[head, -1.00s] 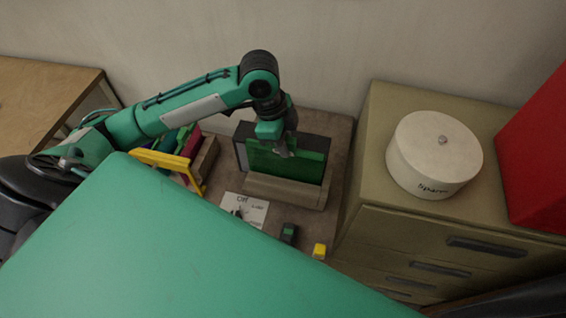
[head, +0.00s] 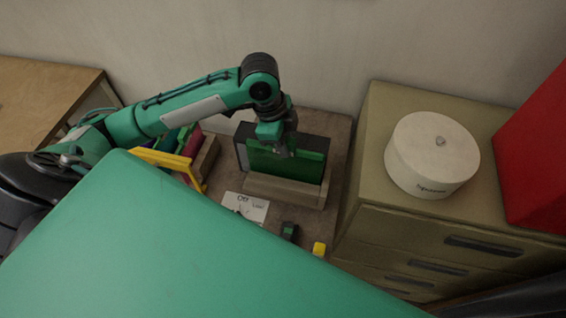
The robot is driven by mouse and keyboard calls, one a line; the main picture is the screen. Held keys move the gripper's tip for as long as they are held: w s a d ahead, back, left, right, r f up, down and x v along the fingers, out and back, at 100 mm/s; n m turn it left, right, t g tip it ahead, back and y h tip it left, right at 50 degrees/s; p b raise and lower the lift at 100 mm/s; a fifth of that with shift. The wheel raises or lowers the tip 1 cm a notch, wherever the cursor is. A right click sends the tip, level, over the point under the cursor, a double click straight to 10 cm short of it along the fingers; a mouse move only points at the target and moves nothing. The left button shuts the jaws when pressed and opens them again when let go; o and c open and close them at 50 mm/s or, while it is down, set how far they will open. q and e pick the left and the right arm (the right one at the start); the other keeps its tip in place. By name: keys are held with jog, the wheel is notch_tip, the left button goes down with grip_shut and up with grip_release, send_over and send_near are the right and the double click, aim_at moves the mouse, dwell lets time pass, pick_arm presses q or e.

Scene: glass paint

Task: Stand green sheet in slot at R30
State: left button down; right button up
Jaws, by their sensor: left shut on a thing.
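The green sheet (head: 302,168) stands upright at a wooden slotted holder (head: 283,190), in front of a dark panel (head: 318,143). My left gripper (head: 282,150) comes down from above and is shut on the sheet's top edge. The sheet's lower edge is hidden behind the holder's front bar, so I cannot tell how deep it sits in the slot. No R30 mark is readable. My right gripper is not in view.
Several coloured sheets stand in a rack to the left, with a yellow frame (head: 170,160) in front. A white card (head: 246,207), a small dark green block (head: 289,231) and a yellow block (head: 319,249) lie nearer. A drawer cabinet (head: 385,225) with a round white tin (head: 430,165) stands right.

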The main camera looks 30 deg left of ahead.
pick_arm(q)
jog(key=shift+f+p, duration=0.15)
jog(key=shift+p, duration=0.3)
dwell(0.5)
dwell(0.3)
jog(key=c, duration=1.2)
grip_release()
jog(key=shift+c, duration=0.2)
notch_tip(320, 180, up, 7)
jog(key=p, duration=0.8)
jog(key=shift+o, duration=0.2)
